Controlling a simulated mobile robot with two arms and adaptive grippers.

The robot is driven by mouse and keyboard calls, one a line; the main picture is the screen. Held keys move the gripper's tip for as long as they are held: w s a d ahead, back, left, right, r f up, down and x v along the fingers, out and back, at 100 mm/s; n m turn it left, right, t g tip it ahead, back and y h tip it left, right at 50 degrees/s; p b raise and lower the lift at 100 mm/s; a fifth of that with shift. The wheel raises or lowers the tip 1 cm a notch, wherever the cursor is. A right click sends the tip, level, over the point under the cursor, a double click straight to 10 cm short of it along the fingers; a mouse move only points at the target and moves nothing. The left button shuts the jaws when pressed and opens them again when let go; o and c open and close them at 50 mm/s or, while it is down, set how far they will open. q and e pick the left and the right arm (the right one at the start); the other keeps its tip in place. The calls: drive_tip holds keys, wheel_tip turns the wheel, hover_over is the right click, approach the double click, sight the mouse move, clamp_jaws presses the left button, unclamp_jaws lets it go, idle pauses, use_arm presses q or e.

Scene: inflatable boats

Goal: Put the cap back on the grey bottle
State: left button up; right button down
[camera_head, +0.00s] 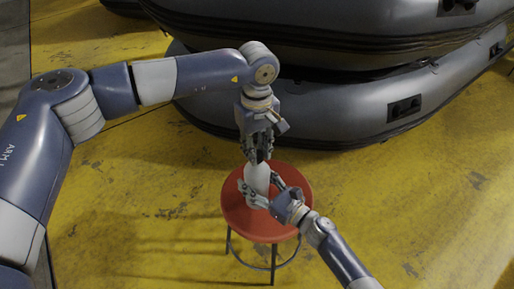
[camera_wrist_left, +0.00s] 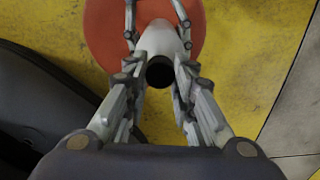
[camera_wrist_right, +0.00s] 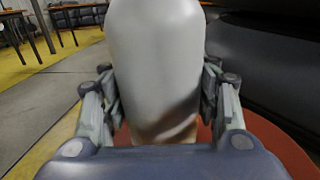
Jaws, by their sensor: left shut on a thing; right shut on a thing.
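The grey bottle (camera_head: 257,178) stands upright on a red round stool (camera_head: 298,226). It fills the middle of the right wrist view (camera_wrist_right: 157,60). My right gripper (camera_head: 262,188) is shut around its body, with a finger on each side. My left gripper (camera_head: 257,150) is directly above the bottle, pointing down and shut on the black cap (camera_wrist_left: 160,72). In the left wrist view the cap lines up with the bottle's shoulder (camera_wrist_left: 160,38). I cannot tell whether the cap touches the neck, which is hidden.
Large grey inflatable boats (camera_head: 340,105) are stacked behind the stool, close to my left arm. The yellow floor (camera_head: 420,215) is open to the right and left of the stool. Tables with thin legs (camera_wrist_right: 70,18) show far off in the right wrist view.

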use_arm(q)
drive_tip(key=m, duration=0.3)
drive_tip(key=shift+m, duration=0.3)
drive_tip(key=m, duration=1.3)
drive_tip(key=shift+m, duration=0.3)
drive_tip(key=o, duration=0.7)
drive_tip(key=shift+c, duration=0.2)
drive_tip(key=shift+r, duration=2.25)
